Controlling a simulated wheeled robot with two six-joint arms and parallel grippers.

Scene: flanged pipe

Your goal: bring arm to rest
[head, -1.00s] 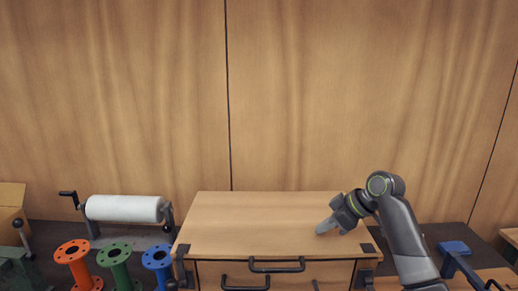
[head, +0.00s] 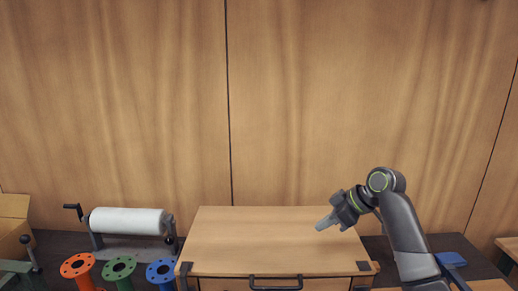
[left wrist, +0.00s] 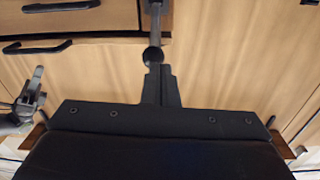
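My right arm rises from the lower right in the head view. Its gripper (head: 326,220) points left and down and appears in front of the wooden cabinet top (head: 262,236). No object shows at its grey fingertip, and from this side I cannot tell whether the fingers are apart. My left gripper does not show in the head view. In the left wrist view, a grey finger-like shape stands at the left edge, too partial to read its opening. An orange flanged pipe (head: 77,266), a green one (head: 120,267) and a blue one (head: 160,271) stand at the lower left.
A white roll on a stand (head: 127,221) is behind the pipes. A cardboard box (head: 12,222) is at the far left. A blue object (head: 451,259) lies at the right, partly behind my right arm. The cabinet top looks bare. A wooden wall (head: 300,100) closes the back.

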